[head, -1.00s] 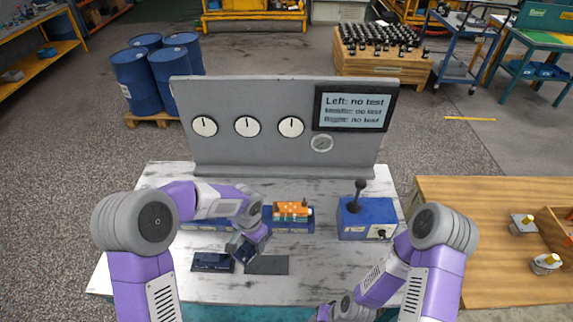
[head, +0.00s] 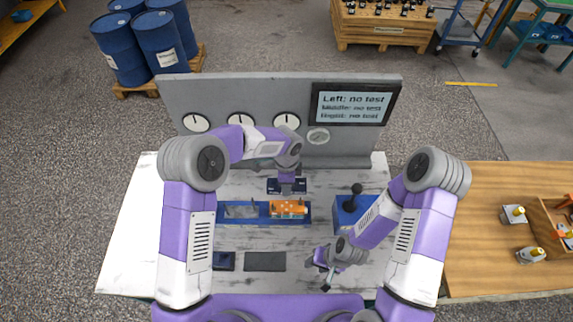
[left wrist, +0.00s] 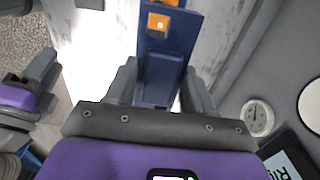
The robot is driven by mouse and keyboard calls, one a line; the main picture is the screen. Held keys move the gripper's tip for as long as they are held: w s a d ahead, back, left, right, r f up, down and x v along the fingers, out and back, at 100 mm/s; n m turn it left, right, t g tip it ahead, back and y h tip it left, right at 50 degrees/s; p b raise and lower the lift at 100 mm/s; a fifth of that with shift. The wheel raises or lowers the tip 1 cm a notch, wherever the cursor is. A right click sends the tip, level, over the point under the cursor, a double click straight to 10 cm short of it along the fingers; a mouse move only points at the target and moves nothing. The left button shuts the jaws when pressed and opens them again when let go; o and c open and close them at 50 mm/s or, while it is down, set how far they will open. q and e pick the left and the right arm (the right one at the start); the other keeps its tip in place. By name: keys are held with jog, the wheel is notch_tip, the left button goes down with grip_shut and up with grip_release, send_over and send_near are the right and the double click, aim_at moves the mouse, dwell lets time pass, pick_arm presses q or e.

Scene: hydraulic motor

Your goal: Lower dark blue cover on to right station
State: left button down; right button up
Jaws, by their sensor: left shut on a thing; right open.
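My left gripper (head: 287,184) is shut on the dark blue cover (head: 274,186), held just behind the right station. The left wrist view shows the cover (left wrist: 160,78) between the two fingers. The right station (head: 288,209) holds an orange part on a blue base; orange also shows in the left wrist view (left wrist: 157,22). I cannot tell whether the cover touches the station. The middle station (head: 240,210) holds a grey part. The left station is hidden by my left arm. My right gripper (head: 325,268) is open and empty over the table's front right.
An upright grey panel (head: 350,145) with gauges and a "no test" screen (head: 350,106) stands behind the stations. A blue joystick box (head: 347,212) is at the right. A dark blue piece (head: 224,261) and a bare dark pad (head: 265,261) lie in front.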

pick_arm(q)
jog(key=shift+d+r, duration=0.1)
jog(key=shift+s, duration=0.15)
jog(key=shift+s+f+b, duration=0.1)
jog(key=shift+f+b, duration=0.3)
jog(key=shift+f, duration=0.15)
jog(key=b, duration=0.3)
send_over(287, 206)
jog(key=shift+f, duration=3.15)
jog(key=shift+f+b, duration=2.2)
jog(key=shift+f, duration=0.2)
pick_arm(e)
jog(key=shift+s+f, duration=0.15)
jog(key=shift+f, duration=3.85)
pick_arm(q)
jog(key=shift+f+b, duration=0.55)
jog(key=shift+f, duration=0.05)
pick_arm(e)
jog(key=shift+f, duration=0.55)
pick_arm(q)
jog(key=shift+c, duration=1.6)
grip_release()
notch_tip(287, 206, up, 8)
jog(key=shift+f, duration=0.15)
pick_arm(e)
jog(key=shift+f, duration=0.1)
